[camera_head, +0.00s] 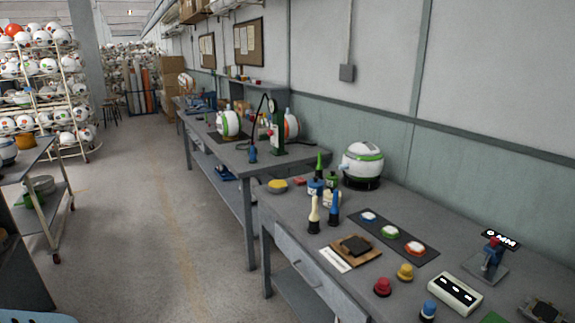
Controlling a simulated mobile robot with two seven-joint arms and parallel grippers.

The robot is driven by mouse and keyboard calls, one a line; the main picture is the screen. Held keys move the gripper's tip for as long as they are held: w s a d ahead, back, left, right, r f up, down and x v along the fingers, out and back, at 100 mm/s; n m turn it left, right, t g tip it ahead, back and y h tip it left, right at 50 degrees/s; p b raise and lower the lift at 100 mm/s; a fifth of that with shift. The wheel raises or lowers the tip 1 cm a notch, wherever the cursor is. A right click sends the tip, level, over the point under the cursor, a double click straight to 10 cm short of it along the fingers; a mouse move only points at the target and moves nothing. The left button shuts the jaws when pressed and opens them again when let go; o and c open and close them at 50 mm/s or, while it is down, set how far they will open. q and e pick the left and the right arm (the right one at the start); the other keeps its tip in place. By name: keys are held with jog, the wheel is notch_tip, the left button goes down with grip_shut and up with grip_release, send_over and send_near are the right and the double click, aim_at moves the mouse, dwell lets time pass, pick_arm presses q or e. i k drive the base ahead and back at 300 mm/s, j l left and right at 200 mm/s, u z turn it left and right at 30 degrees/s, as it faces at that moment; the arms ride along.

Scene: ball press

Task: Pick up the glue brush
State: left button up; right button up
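Two slim upright tools with dark lower ends stand side by side on the near workbench (385,202). One is cream (314,214) and the other is blue (335,208). They look like brush handles, but I cannot tell which is the glue brush. Just behind them are a small blue jar (315,187), a jar with a pale label (329,199) and a green jar (331,179).
A wooden block with a dark pad (355,246) and a dark strip with coloured discs (390,232) lie right of the tools. Red (382,287) and yellow (405,272) knobs stand nearer. A white-green ball (362,160) sits behind. The aisle floor (150,220) is clear.

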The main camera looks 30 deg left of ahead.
aim_at(319, 167)
jog(key=u, duration=0.85)
